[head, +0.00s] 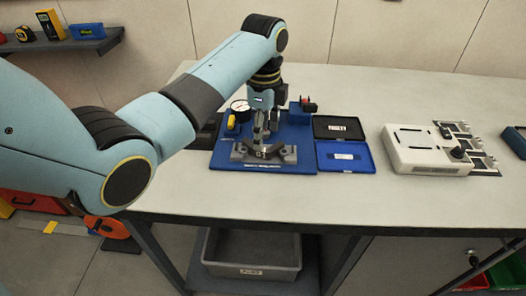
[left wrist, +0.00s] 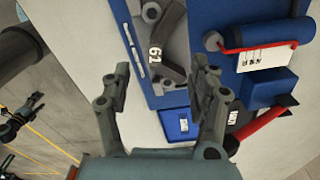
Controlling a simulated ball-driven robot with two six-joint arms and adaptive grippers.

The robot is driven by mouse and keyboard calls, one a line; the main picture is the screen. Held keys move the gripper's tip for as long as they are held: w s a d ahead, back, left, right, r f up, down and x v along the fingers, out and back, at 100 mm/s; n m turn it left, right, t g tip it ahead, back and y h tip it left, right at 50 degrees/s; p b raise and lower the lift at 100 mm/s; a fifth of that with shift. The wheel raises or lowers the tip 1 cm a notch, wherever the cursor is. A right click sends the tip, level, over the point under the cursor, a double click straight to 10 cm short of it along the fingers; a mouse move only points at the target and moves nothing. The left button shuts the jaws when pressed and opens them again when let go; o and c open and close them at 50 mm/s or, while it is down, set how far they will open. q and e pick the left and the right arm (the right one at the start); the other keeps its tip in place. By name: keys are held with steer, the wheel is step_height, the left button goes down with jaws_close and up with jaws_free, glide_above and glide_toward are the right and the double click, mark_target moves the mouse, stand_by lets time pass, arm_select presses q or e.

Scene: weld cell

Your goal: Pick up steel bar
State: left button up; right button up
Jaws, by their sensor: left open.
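My left gripper (head: 262,138) reaches down over the blue board (head: 222,157) on the bench. In the left wrist view, its two fingers (left wrist: 161,82) stand wide apart with nothing between them. A grey metal fixture (head: 284,154) sits on the board's front part, just under and around the fingertips in the head view. In the left wrist view, a dark grey angled piece with white figures (left wrist: 170,48) lies on the board, beyond the fingertips. I cannot tell whether it is the steel bar; the gripper partly hides the fixture. My right gripper is not in view.
A dial gauge (head: 240,106) and a blue block with a red-and-black top (head: 301,111) stand behind the gripper. An open blue case (head: 344,156) and a white device (head: 424,151) are to the right. A grey bin (head: 251,252) is below. The bench's front strip is clear.

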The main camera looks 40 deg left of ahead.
mark_target(262, 153)
arm_select(q)
steer(key=f, duration=0.4)
steer(key=shift+w, duration=0.2)
steer(key=shift+f, duration=0.4)
steer(key=shift+c, duration=0.2)
steer(key=c, duration=1.1)
jaws_close()
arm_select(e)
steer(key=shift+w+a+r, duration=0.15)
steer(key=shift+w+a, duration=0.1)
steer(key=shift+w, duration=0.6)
